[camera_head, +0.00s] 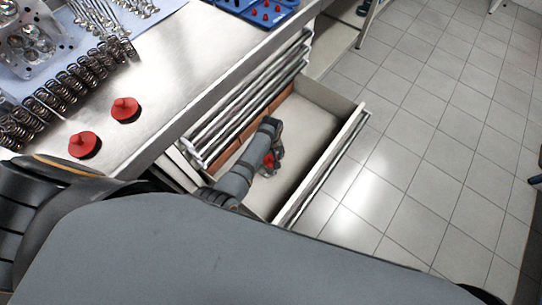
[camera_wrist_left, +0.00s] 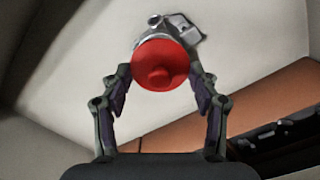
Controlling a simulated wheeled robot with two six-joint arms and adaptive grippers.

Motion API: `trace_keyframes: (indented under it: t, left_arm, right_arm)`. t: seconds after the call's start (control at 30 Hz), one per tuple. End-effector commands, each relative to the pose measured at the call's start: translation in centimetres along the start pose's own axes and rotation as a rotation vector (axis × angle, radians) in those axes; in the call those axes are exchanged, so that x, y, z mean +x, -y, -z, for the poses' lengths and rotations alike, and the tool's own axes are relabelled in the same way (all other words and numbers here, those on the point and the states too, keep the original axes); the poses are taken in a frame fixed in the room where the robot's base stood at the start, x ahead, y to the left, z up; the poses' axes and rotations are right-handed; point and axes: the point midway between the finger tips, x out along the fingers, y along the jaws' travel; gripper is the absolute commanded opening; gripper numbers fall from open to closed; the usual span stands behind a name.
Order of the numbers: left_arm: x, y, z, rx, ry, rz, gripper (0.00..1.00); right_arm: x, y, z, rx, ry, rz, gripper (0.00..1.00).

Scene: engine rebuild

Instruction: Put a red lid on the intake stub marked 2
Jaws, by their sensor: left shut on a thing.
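My left gripper (camera_head: 275,158) reaches down into an open drawer. It is shut on a red lid (camera_head: 268,161), which sits between its two fingers in the left wrist view (camera_wrist_left: 160,77), its round knob facing the camera. Just behind the lid is a grey metal part (camera_wrist_left: 183,27) with a small round opening, near the pale drawer floor. The lid hides much of this part, and I cannot tell whether they touch. Two more red lids (camera_head: 125,109) (camera_head: 84,145) lie on the steel bench. I can read no number 2. My right gripper is not in view.
The open drawer (camera_head: 322,95) has brown dividers (camera_head: 240,127) on its bench side. Springs (camera_head: 75,78) and metal engine parts stand on the bench (camera_head: 190,50) at upper left. A blue tray (camera_head: 285,5) holds small red pieces. Tiled floor on the right is clear.

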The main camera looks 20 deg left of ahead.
Motion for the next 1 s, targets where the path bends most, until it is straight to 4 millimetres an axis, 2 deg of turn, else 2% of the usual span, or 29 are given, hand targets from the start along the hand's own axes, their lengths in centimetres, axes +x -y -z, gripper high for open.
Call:
trace_keyframes:
  t: [0.77, 0.8, 0.93, 1.0]
  left_arm:
    - [0.39, 0.02, 0.0, 0.0, 0.0, 0.0, 0.44]
    - [0.39, 0.02, 0.0, 0.0, 0.0, 0.0, 0.67]
    - [0.39, 0.02, 0.0, 0.0, 0.0, 0.0, 0.84]
    - [0.38, 0.02, 0.0, 0.0, 0.0, 0.0, 0.88]
  right_arm:
    - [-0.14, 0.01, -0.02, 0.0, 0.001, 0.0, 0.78]
    - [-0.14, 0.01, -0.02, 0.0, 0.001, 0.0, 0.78]
    - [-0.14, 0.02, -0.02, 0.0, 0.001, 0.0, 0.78]
    - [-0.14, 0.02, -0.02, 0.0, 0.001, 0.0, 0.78]
